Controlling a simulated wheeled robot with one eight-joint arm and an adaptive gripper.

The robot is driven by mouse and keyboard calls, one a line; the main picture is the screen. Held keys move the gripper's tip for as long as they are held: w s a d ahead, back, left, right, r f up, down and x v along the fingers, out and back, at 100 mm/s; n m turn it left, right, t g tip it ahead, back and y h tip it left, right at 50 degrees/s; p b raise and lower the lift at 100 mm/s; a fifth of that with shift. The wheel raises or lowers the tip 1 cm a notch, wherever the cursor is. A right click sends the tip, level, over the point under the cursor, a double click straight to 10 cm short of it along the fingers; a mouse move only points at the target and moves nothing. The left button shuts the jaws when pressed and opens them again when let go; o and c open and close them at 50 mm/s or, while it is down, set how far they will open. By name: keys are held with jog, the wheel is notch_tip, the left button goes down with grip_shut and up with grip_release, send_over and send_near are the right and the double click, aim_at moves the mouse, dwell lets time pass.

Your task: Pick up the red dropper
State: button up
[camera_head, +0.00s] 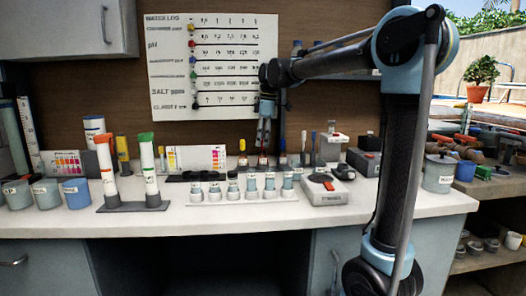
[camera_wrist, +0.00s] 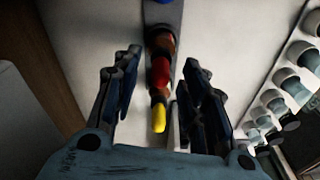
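The red dropper (camera_wrist: 159,73) shows in the wrist view as a red bulb top, in a line with a yellow-topped dropper (camera_wrist: 159,116) below it and a blue-topped one (camera_wrist: 160,38) above it. Brown shows between the tops. My gripper (camera_wrist: 160,60) is open, with one dark finger on each side of this line. The red top appears between the fingers with a gap on both sides. In the head view my gripper (camera_head: 265,135) points down over the row at the back of the counter. Its fingers partly hide the droppers there.
Several small labelled jars (camera_head: 232,188) stand in a row in front. Upright tubes in a stand (camera_head: 150,172) are at the left. A chart board (camera_head: 212,60) hangs behind my gripper.

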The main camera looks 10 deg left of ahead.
jog(key=shift+a+f, duration=0.15)
jog(key=shift+f, duration=0.7)
jog(key=c, duration=0.7)
jog(key=shift+r, duration=0.1)
jog(key=shift+s+r, duration=0.15)
jog(key=shift+r, duration=0.15)
notch_tip(320, 180, up, 11)
jog(key=s+d, duration=0.2)
jog(key=s, duration=0.7)
jog(key=s+d, duration=0.3)
jog(key=s, duration=0.7)
jog(key=shift+f, duration=0.15)
